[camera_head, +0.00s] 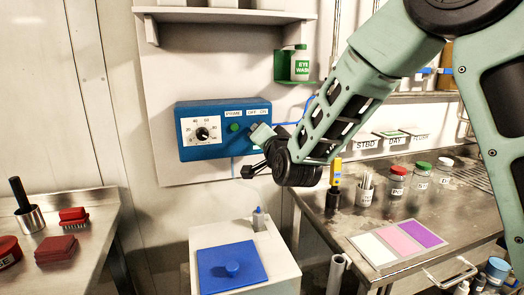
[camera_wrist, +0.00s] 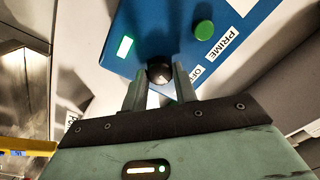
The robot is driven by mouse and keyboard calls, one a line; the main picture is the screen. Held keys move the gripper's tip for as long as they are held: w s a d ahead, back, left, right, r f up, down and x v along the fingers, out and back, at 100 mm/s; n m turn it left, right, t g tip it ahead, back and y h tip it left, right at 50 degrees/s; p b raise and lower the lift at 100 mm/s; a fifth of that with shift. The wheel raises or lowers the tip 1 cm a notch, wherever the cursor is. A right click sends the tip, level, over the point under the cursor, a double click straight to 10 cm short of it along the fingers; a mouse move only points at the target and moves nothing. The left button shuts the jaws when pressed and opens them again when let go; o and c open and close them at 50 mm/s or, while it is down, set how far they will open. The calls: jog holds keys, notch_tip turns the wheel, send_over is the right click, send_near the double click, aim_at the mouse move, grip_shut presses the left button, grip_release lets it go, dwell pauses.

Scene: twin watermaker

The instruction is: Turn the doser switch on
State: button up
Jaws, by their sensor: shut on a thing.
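The blue doser box (camera_head: 222,155) is mounted on the wall panel, with a white dial, a green PRIME button (camera_head: 234,127) and an OFF/ON label (camera_head: 258,113). My gripper (camera_wrist: 159,82) is at the right part of the box face, its two fingers on either side of the black doser switch knob (camera_wrist: 160,71), shut on it. In the head view my gripper (camera_head: 262,136) hides the knob. The wrist view shows a bright green-white rectangle (camera_wrist: 125,47) on the box. The label beside the knob is partly hidden by a finger, and I cannot tell the knob's setting.
An eye wash bottle (camera_head: 300,65) stands on a green bracket above right. Below is a white box with a blue lid (camera_head: 232,285). The right counter holds jars (camera_head: 397,184) and a coloured card (camera_head: 400,238). The left counter holds red brushes (camera_head: 73,216).

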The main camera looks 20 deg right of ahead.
jog(key=shift+f+m+b, duration=0.1)
jog(key=shift+m+b, duration=1.1)
jog(key=shift+b, duration=0.15)
jog(key=o, duration=1)
jog(key=shift+s+d+f+b, duration=0.1)
jog(key=shift+s+b, duration=1.25)
jog(key=shift+s, duration=3)
jog(key=shift+s+d+f+b, duration=0.1)
jog(key=shift+s+b, duration=1.2)
jog(key=shift+s, duration=3.05)
